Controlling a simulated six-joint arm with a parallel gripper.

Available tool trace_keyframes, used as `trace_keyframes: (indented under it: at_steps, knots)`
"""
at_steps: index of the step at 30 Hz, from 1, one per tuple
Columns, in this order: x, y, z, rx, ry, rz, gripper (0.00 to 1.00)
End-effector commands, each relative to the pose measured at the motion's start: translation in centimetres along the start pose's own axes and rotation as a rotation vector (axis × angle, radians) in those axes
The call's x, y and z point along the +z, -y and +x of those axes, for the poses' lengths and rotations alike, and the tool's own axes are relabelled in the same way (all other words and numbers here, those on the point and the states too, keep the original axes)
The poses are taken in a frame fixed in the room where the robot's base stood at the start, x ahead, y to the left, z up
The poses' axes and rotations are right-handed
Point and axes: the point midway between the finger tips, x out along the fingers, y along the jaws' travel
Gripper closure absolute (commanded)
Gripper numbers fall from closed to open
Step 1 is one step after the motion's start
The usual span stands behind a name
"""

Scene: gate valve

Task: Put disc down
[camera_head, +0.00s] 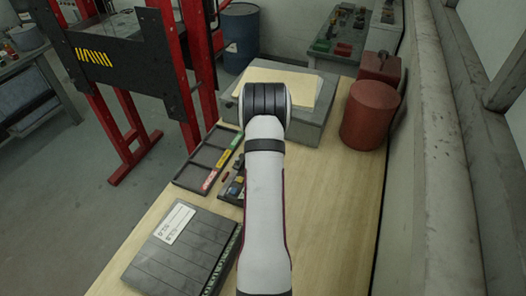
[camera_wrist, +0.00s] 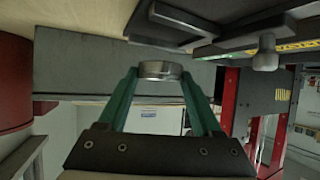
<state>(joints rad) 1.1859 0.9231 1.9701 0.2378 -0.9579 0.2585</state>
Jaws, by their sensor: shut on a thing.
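A round silver metal disc (camera_wrist: 160,70) shows in the wrist view between the tips of my gripper's two green fingers. My gripper (camera_wrist: 160,73) is shut on the disc at its sides. In the head view my arm hides the gripper and the disc. A dark compartment tray (camera_head: 186,173) with red and green labels lies on the wooden bench (camera_head: 335,215), left of my arm. A dark tray-like part also shows at the top of the wrist view (camera_wrist: 185,20). I cannot tell whether the disc touches anything beneath it.
A grey block (camera_head: 310,130) with a pale top plate (camera_head: 290,86) stands beyond my arm. A red cylinder (camera_head: 369,115) stands at the back right. A dark ribbed case (camera_head: 175,262) lies front left. Small parts (camera_head: 236,185) lie beside the tray. The bench's right front is clear.

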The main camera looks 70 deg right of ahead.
Motion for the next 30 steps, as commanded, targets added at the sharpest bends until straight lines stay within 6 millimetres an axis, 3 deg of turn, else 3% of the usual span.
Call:
trace_keyframes:
  at_steps: [6, 17, 18, 20, 28, 30]
  knots:
    - [3.2, 0.1, 1.8, 0.000, 0.002, -0.001, 1.00]
    - [3.6, 0.1, 2.0, 0.000, 0.000, 0.000, 1.00]
    - [3.6, 0.1, 2.0, 0.000, 0.002, 0.000, 0.30]
    - [3.6, 0.1, 2.0, 0.000, 0.002, 0.000, 0.21]
    - [3.3, 0.1, 1.8, 0.000, 0.001, 0.000, 0.21]
    - [3.3, 0.1, 1.0, 0.000, 0.003, 0.000, 0.21]
